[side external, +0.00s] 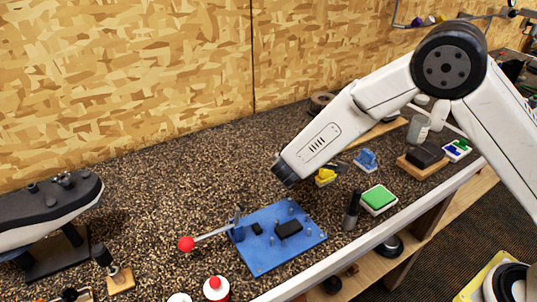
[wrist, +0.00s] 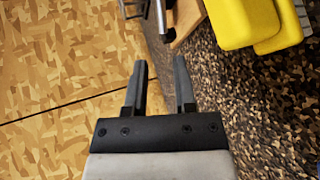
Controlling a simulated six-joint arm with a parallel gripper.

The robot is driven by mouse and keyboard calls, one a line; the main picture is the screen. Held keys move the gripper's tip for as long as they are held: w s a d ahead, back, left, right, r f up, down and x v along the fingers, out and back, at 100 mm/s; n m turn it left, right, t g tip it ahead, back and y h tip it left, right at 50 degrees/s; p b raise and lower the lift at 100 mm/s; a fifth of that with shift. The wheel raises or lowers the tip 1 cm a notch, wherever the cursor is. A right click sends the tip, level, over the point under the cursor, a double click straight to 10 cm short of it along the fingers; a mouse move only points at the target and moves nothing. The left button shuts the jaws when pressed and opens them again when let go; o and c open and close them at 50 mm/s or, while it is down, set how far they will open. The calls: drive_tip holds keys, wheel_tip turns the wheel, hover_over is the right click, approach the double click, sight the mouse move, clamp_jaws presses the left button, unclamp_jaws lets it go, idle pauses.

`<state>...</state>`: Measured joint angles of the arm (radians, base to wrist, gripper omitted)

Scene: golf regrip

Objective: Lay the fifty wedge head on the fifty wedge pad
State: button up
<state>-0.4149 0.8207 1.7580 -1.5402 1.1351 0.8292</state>
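My gripper (wrist: 160,66) shows in the wrist view with its two dark fingers apart and nothing between them. In the side view the dark end of my arm (side external: 286,174) hangs above the counter, left of a yellow piece (side external: 326,176); its fingers cannot be made out there. A large yellow block (wrist: 244,18) lies beyond and right of the fingers in the wrist view, apart from them. I cannot tell which piece is the fifty wedge head or its pad. A green-topped pad (side external: 378,198) and a blue piece (side external: 366,159) are on the counter, right of my arm's end.
A blue fixture plate (side external: 272,262) with pegs and a red-knobbed lever (side external: 186,244) lies in front. A dark upright cylinder (side external: 351,211) stands between plate and green pad. A black block (side external: 425,155) sits on a wooden board at right. The wood-patterned wall (side external: 130,80) is behind.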

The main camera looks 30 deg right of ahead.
drive_tip(key=shift+v, duration=1.15)
drive_tip(key=shift+s+d+m+g+y, duration=0.15)
drive_tip(key=shift+d+m+g+y, duration=0.25)
drive_tip(key=shift+d+g, duration=0.25)
drive_tip(key=shift+s+d+f+m+g+y, duration=0.1)
drive_tip(key=shift+s+d+m+g+y, duration=0.15)
drive_tip(key=shift+d+m+g+y, duration=0.45)
drive_tip(key=shift+d+r+m+y, duration=0.15)
drive_tip(key=shift+d+y, duration=0.05)
drive_tip(key=shift+y, duration=0.4)
drive_tip(key=shift+d+r+m+y, duration=0.15)
drive_tip(key=shift+d+y, duration=0.05)
drive_tip(key=shift+y, duration=0.4)
drive_tip(key=shift+s+d+r+g+y, duration=0.15)
drive_tip(key=shift+s+g+y, duration=0.1)
drive_tip(key=shift+y, duration=0.25)
drive_tip(key=s+d+m+g+y, duration=0.2)
drive_tip(key=s+m+y, duration=0.3)
drive_tip(key=s, duration=1.6)
drive_tip(key=shift+d+r+m, duration=0.15)
drive_tip(key=shift+d+m, duration=0.35)
drive_tip(key=shift+d, duration=0.1)
